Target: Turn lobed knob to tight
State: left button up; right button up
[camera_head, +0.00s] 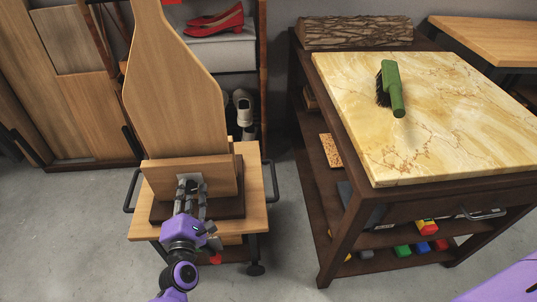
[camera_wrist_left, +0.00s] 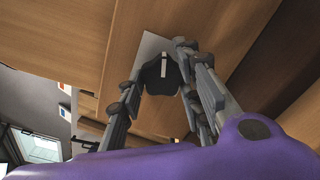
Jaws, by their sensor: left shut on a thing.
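The black lobed knob (camera_wrist_left: 158,76) shows in the left wrist view, with a white pointer line that runs nearly upright in that picture. A pale plate (camera_wrist_left: 152,46) lies behind it, set on the wooden board (camera_head: 222,176) of the stand. My left gripper (camera_head: 190,191) reaches up to the plate from below in the head view. Its fingers (camera_wrist_left: 161,86) lie on either side of the knob and are shut on it. In the head view the fingers hide most of the knob. Any tight marking is not readable. My right gripper is not in view.
The board and a tall wooden panel (camera_head: 172,85) stand on a small wheeled cart (camera_head: 257,205) with dark side handles. To the right is a marble-topped table (camera_head: 440,125) with a green brush (camera_head: 391,88). Grey floor (camera_head: 285,225) lies between them.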

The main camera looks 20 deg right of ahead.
pick_arm(q)
jog(key=m, duration=0.3)
jog(key=r+m, duration=0.1)
jog(key=shift+d+m+p, duration=0.3)
jog(key=shift+d+p, duration=0.05)
jog(key=shift+p, duration=0.05)
jog(key=m, duration=0.2)
jog(key=m+p, duration=0.1)
jog(key=m, duration=0.1)
jog(key=shift+d+m, duration=0.2)
jog(key=shift+m, duration=0.2)
jog(key=m+p, duration=0.1)
jog(key=m, duration=0.3)
jog(key=shift+d+r, duration=0.1)
jog(key=shift+d+m+p, duration=0.1)
jog(key=shift+m+p, duration=0.25)
jog(key=shift+m, duration=2.15)
jog(key=o, duration=1)
jog(key=shift+f, duration=0.2)
jog(key=shift+o, duration=0.2)
jog(key=shift+s, duration=0.1)
jog(key=shift+f, duration=0.2)
